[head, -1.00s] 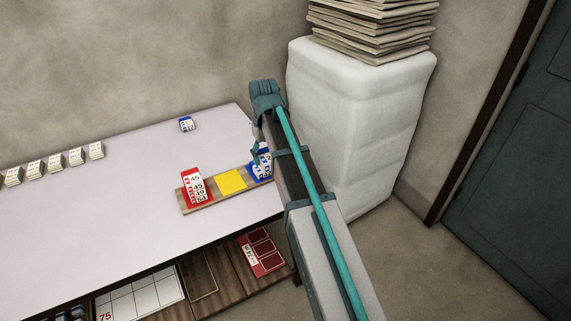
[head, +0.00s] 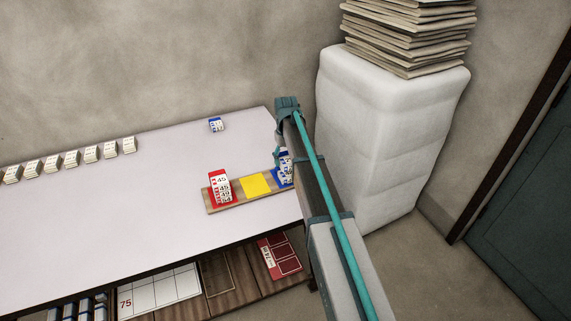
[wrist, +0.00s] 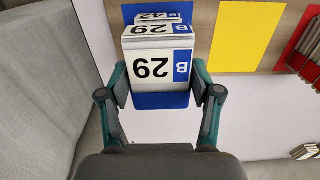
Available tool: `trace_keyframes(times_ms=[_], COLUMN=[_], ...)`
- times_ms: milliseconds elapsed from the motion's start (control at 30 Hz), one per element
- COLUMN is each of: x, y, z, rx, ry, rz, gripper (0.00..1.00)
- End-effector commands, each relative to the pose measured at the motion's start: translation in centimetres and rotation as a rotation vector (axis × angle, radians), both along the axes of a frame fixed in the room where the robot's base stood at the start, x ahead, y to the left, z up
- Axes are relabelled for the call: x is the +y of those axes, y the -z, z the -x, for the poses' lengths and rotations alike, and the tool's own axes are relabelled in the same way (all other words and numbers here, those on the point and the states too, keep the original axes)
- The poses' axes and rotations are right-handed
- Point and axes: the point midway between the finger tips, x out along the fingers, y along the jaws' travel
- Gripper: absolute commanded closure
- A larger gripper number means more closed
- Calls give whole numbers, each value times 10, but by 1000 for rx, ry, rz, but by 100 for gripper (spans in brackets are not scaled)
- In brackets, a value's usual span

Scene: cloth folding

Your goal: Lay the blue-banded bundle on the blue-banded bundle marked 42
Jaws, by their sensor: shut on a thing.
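My gripper (wrist: 160,82) is shut on a blue-banded bundle (wrist: 157,70) that reads 29, held between the two fingers. Another blue-banded label reading 42 (wrist: 155,17) shows just beyond it, on the bundle marked 42, mostly hidden behind the held one. Both are over the blue pad (wrist: 160,101) at the end of the wooden board (head: 240,198). In the head view my gripper (head: 278,157) is at that blue end, and the arm partly hides the bundles. I cannot tell whether the held bundle touches the one marked 42.
A yellow pad (head: 256,184) is mid-board, and red-banded bundles (head: 221,187) stand at its left end. Another blue-banded bundle (head: 215,125) lies farther back on the white table (head: 110,215). Several bundles (head: 90,154) line the back-left edge. A wrapped white block (head: 385,130) stands right.

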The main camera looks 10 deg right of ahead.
Motion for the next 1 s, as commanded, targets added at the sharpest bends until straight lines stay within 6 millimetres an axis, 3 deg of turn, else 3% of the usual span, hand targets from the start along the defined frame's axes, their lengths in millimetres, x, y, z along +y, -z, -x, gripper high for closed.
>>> trace_keyframes(times_ms=[167, 400, 800, 833, 1000], x=[0, 0, 0, 0, 0], y=[9, 38, 44, 44, 43], z=[-9, -8, -8, -8, -8], rx=[1, 1, 0, 0, 0], ry=[0, 0, 0, 0, 0], rz=[0, 0, 0, 0, 0], gripper=[72, 72, 72, 35, 11])
